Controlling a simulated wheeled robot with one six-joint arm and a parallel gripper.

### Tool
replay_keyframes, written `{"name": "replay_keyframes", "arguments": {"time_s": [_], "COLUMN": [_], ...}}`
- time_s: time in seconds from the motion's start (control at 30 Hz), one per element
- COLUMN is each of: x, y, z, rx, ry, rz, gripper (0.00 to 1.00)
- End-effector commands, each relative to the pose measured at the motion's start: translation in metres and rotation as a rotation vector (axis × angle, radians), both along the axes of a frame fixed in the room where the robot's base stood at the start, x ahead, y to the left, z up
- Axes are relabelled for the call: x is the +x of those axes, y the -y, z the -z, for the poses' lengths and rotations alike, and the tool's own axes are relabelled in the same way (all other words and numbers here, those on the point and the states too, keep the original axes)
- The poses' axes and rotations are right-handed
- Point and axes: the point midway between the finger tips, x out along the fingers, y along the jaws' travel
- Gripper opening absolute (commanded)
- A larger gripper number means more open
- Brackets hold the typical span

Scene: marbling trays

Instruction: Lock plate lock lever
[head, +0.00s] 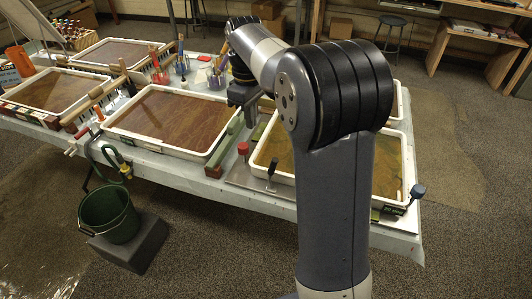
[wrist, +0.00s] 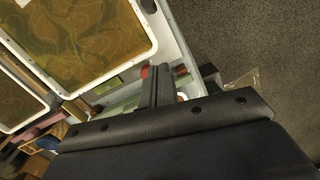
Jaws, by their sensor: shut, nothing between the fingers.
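A metal plate (head: 238,178) lies at the front edge of the table, beside the near right tray. A red knob (head: 243,149) and an upright black-handled lever (head: 271,165) stand on it. A blue knob (head: 417,190) is at that tray's right corner. I cannot tell which of these is the plate lock lever. My gripper (wrist: 155,75) is shut and empty in the wrist view, with a small red piece (wrist: 145,72) at its fingertips; contact is unclear. In the head view my gripper is over the table behind the plate, its fingertips not clear.
The near right tray (head: 262,142) holds swirled yellow-green liquid, partly hidden by my arm. A brown-filled tray (head: 205,157) is left of it, with a green bar (head: 226,143) between them. A green bucket (head: 108,215) stands on a block at front left.

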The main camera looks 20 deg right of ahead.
Motion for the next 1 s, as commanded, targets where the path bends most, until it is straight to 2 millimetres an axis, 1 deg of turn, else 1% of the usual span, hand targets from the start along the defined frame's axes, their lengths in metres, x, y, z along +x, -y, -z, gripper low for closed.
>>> {"name": "replay_keyframes", "arguments": {"time_s": [0.17, 0.27, 0.37, 0.47, 0.6, 0.77, 0.9, 1.0], "x": [0.0, 0.0, -0.002, -0.003, -0.005, -0.007, -0.022, -0.029], "y": [0.0, 0.0, 0.0, 0.0, 0.001, 0.001, 0.015, 0.022], "z": [0.0, 0.006, 0.019, 0.038, 0.069, 0.102, 0.104, 0.106], "rx": [0.0, 0.0, 0.0, 0.0, -0.001, -0.001, 0.0, 0.0], "ry": [0.0, 0.0, -0.001, -0.003, -0.005, -0.004, 0.001, 0.001], "rz": [0.001, 0.001, 0.001, 0.002, 0.002, 0.002, 0.004, 0.003], "gripper": [0.0, 0.0, 0.0, 0.0, 0.0, 0.0, 0.0, 0.0]}}
